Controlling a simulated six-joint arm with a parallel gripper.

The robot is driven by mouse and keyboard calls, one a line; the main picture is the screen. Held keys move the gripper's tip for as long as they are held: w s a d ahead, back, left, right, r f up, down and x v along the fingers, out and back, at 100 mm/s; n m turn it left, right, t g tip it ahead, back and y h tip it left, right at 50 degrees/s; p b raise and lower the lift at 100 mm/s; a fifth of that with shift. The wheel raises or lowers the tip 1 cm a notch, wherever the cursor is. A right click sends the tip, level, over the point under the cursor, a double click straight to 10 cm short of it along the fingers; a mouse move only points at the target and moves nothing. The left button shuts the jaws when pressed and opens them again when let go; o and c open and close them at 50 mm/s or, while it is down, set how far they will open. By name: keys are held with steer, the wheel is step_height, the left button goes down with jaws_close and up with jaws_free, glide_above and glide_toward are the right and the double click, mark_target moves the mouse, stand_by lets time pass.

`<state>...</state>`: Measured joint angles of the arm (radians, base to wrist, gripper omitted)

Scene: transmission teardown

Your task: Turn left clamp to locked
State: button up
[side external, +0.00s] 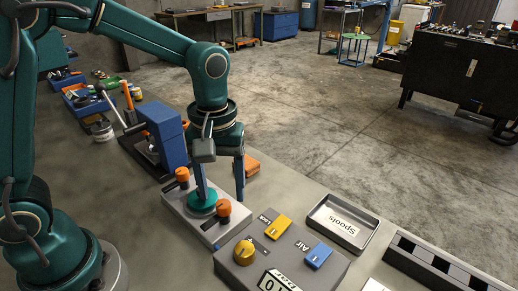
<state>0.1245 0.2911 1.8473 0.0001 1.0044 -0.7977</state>
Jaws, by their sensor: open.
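A light grey fixture plate (184,213) lies on the bench under my gripper. It carries two orange-topped clamps, one at the far left end (182,174) and one nearer the camera (223,207), each with a dark bar at its side. A teal round part (202,206) sits between them. My gripper (220,189) points down with its two fingers apart and nothing seen between them. One finger stands in front of the teal part, the other beyond the plate's far edge. I cannot tell whether either finger touches anything, nor which way each clamp is set.
A grey box (322,277) with a yellow knob and yellow and blue levers stands close at the right. A "Spools" tray (344,222) lies beyond it. A blue block press (164,133) stands close at the left. An orange block (250,166) lies behind my gripper.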

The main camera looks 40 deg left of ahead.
mark_target(216, 215)
steer(key=shift+f, duration=1.4)
jaws_close()
